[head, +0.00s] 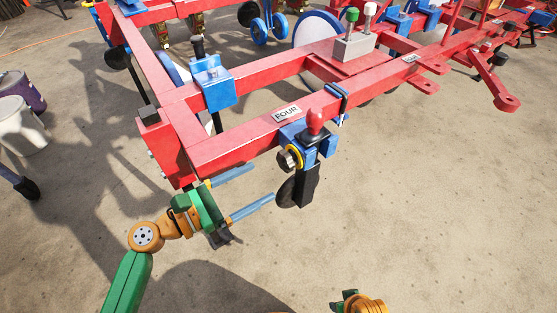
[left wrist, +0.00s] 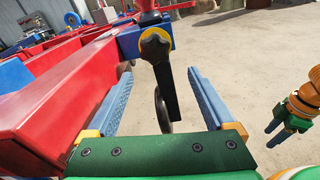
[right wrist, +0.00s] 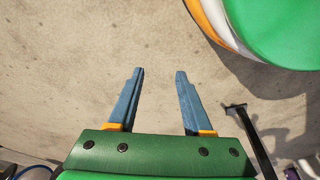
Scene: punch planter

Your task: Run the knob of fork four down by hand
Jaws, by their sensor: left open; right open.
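Fork four hangs from the red beam (head: 240,137) under the "FOUR" label (head: 286,113). Its blue bracket (head: 318,142) carries a dark knob (head: 287,160) with a yellow ring behind it. A black shank and dark disc hang below. In the left wrist view the knob (left wrist: 155,46) is a black lobed grip just beyond and above the fingertips. My left gripper (head: 263,183) is open and empty, below and left of the knob, not touching it. My right gripper (right wrist: 159,71) is open over bare floor; only part of that arm shows in the head view.
A red ball-topped handle (head: 314,122) stands on the bracket beside the knob. The beam's corner (head: 172,150) is close to my left gripper. A grey block (head: 342,47) with green and white knobs sits on the frame. The floor at right is clear. White and purple buckets stand at left.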

